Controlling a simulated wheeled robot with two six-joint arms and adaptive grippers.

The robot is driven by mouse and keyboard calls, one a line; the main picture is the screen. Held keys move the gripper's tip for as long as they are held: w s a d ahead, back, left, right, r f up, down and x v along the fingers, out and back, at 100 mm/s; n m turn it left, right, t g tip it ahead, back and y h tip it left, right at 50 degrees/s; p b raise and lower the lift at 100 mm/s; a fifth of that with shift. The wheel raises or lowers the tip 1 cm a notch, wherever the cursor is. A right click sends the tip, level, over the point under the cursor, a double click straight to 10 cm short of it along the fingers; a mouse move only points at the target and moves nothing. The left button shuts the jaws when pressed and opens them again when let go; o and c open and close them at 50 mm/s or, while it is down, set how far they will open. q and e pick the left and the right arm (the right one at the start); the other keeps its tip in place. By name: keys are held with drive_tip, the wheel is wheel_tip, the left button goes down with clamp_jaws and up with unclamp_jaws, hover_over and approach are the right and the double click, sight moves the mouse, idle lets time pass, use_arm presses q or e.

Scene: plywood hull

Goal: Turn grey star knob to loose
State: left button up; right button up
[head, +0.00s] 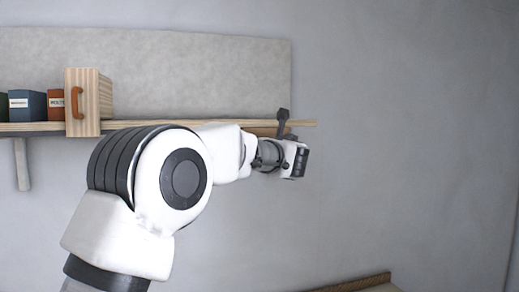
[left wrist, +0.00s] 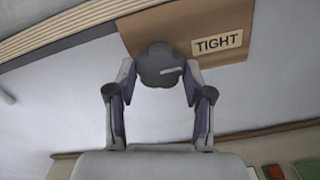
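The grey star knob (left wrist: 159,62) sits on a brown wooden board (left wrist: 150,27) in the left wrist view. A short pale mark lies on the knob's right half. A "TIGHT" label (left wrist: 217,41) is on the board to the right of the knob. My left gripper (left wrist: 160,78) has its two fingers on either side of the knob, and both tips appear to touch it. In the head view my left gripper (head: 293,160) is at the right end of the shelf, and the knob cannot be made out there. My right gripper is not in view.
A wooden shelf (head: 309,123) runs along the wall, with a wooden box with an orange handle (head: 97,98) and books (head: 28,106) at its left. A dark upright piece (head: 283,115) stands near its right end. The wall at right is clear.

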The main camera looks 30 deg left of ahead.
use_arm(q)
drive_tip(key=n+b, duration=0.1)
drive_tip(key=b, duration=0.1)
drive_tip(key=n+b, duration=0.2)
drive_tip(key=shift+f+n, duration=0.3)
drive_tip(key=n+b, duration=0.4)
drive_tip(key=n, duration=0.1)
drive_tip(key=shift+w+n, duration=0.1)
drive_tip(key=shift+n, duration=0.2)
drive_tip(key=n+b, duration=0.1)
drive_tip(key=n, duration=0.2)
drive_tip(key=n+b, duration=0.1)
drive_tip(key=n, duration=0.1)
drive_tip(key=n+b, duration=0.2)
drive_tip(key=n, duration=0.1)
drive_tip(key=shift+r+n, duration=0.3)
drive_tip(key=shift+d, duration=0.1)
drive_tip(key=o, duration=0.8)
drive_tip(key=shift+c, duration=0.2)
drive_tip(key=shift+w, duration=0.1)
